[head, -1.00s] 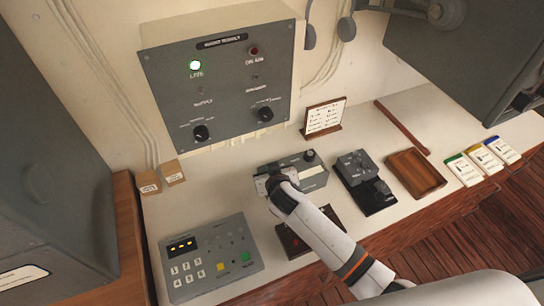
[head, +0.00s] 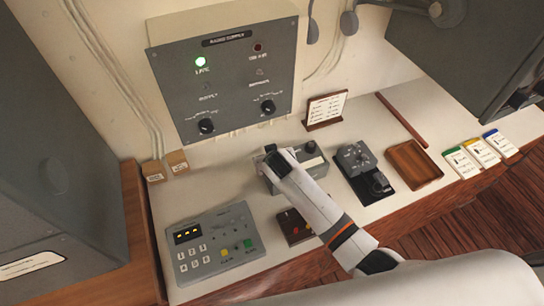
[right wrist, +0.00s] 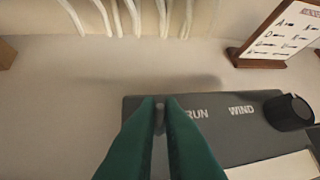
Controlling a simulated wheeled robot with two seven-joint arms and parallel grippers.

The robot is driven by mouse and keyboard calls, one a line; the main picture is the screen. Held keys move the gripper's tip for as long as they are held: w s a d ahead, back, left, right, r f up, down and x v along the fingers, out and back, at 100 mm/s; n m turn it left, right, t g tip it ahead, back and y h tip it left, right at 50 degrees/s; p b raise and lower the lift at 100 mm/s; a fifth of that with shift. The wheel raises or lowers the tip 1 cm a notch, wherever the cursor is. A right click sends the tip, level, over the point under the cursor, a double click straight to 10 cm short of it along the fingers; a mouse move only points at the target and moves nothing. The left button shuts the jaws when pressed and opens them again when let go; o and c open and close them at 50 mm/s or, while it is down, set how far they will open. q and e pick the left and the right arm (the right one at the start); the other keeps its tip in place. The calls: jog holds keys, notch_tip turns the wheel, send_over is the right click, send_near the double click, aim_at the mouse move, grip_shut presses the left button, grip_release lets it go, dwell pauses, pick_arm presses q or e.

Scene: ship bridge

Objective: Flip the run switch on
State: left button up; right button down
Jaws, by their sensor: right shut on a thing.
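A grey box (head: 313,164) with a round black knob stands on the desk in the head view. The right wrist view shows its top (right wrist: 225,130) with the labels RUN and WIND and the black knob (right wrist: 289,111). My right gripper (right wrist: 161,102) is over the left end of the box, beside the RUN label. Its green fingers are shut on the small grey run switch (right wrist: 160,116), which is mostly hidden between them. In the head view my right arm covers the left part of the box. My left gripper is not in view.
A grey wall panel (head: 228,88) with a lit green lamp rises behind the box. A keypad unit (head: 212,245) stands at the left front. A black key device (head: 366,170), a wooden tray (head: 414,165) and a card stand (head: 326,110) are to the right.

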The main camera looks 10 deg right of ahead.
jog(key=c, duration=1.6)
grip_release()
jog(key=shift+o, duration=0.2)
jog(key=shift+s+a+r, duration=0.1)
jog(key=shift+s+r, duration=0.3)
jog(key=shift+r, duration=0.05)
jog(key=b+v, duration=0.2)
jog(key=v, duration=0.8)
jog(key=shift+s+r, duration=0.2)
jog(key=shift+r, duration=0.1)
